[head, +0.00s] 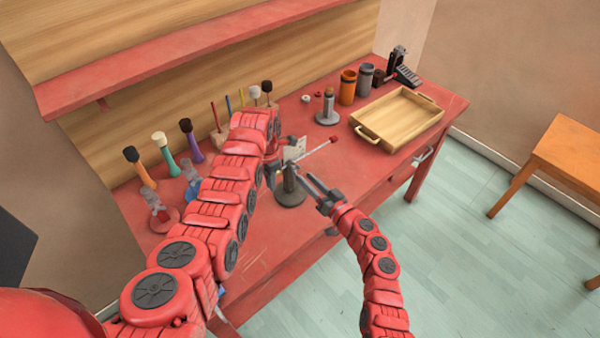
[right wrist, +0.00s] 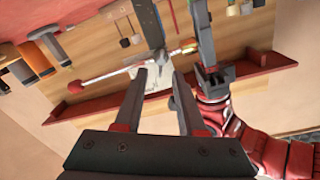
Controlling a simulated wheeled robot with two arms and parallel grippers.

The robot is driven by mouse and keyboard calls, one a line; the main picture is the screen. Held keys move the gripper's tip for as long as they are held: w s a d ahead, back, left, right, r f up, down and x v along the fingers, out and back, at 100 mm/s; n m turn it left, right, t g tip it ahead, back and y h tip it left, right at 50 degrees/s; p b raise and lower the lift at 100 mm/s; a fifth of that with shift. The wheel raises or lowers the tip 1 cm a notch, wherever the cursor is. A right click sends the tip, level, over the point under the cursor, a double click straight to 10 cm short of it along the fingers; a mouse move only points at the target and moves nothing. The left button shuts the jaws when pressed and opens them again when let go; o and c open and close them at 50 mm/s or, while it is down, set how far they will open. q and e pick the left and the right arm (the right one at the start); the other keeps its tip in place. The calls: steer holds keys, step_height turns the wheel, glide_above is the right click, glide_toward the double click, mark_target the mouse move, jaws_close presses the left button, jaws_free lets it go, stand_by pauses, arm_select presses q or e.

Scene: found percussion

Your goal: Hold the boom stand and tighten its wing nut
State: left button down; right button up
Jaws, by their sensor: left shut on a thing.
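The boom stand has a dark round base (head: 291,196) on the red table. Its short post rises to a thin pale boom with a red tip (head: 334,140), which points right and away. My left gripper (head: 277,170) is shut on the stand's post, partly hidden behind my left arm. My right gripper (head: 306,178) is open and empty, its fingers pointing at the post from the right. In the right wrist view, the boom (right wrist: 105,73) and post (right wrist: 150,25) lie beyond the spread fingertips (right wrist: 160,75). I cannot make out the wing nut clearly.
A wooden tray (head: 398,118) stands at the table's right, near an orange cup (head: 347,86), a grey cup (head: 364,82) and a small grey stand (head: 327,108). Several mallets (head: 166,150) stand along the back. Bare table lies in front of the tray.

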mark_target(295, 169)
steer(key=shift+x, duration=2.05)
jaws_close()
